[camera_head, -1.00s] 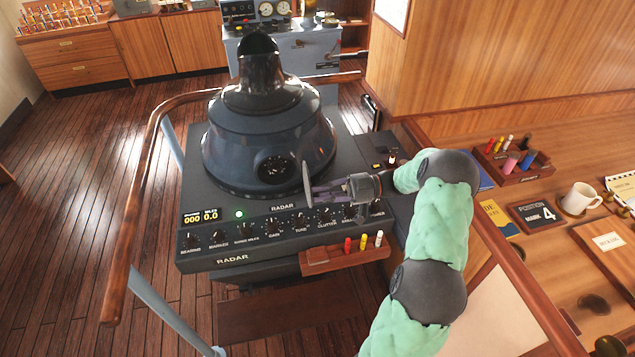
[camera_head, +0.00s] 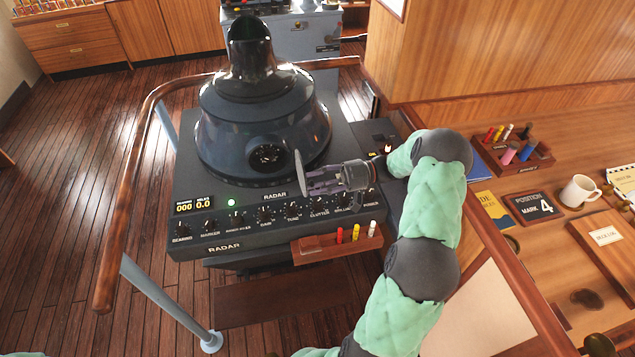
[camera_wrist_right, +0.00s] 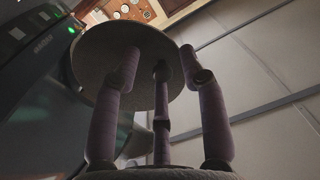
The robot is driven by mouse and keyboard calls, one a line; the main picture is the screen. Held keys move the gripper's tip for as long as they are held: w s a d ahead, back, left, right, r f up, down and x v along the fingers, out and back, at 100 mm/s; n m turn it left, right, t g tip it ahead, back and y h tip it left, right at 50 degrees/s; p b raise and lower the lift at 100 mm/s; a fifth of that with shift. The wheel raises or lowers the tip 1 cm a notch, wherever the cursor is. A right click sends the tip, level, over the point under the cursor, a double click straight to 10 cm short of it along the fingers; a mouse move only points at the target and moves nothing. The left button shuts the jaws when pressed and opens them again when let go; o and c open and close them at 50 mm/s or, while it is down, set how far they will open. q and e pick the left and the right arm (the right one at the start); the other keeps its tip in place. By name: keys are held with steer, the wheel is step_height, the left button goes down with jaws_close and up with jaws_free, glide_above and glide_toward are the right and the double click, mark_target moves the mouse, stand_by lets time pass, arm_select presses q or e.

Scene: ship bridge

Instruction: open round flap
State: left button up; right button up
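The round flap (camera_head: 299,172) is a thin grey disc. It stands out from the front of the dark radar hood (camera_head: 222,140), seen nearly edge-on, just right of the uncovered round port (camera_head: 268,155). My right gripper (camera_head: 312,182) is at the right side of the flap, its fingers pointing left towards it. In the right wrist view the flap (camera_wrist_right: 120,70) shows its broad face beyond the purple fingers (camera_wrist_right: 160,62). The fingers are spread apart with nothing between them. I cannot tell whether the tips touch the disc. My left gripper is out of view.
The radar panel (camera_head: 225,228) with a row of knobs lies below the hood. A small wooden rack (camera_head: 320,246) of markers hangs at its front. A curved wooden rail (camera_head: 130,195) runs around the left. A desk with a mug (camera_head: 580,192) stands at right.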

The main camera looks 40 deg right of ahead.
steer(key=shift+r, duration=0.1)
steer(key=v, duration=1.2)
stand_by(0.4)
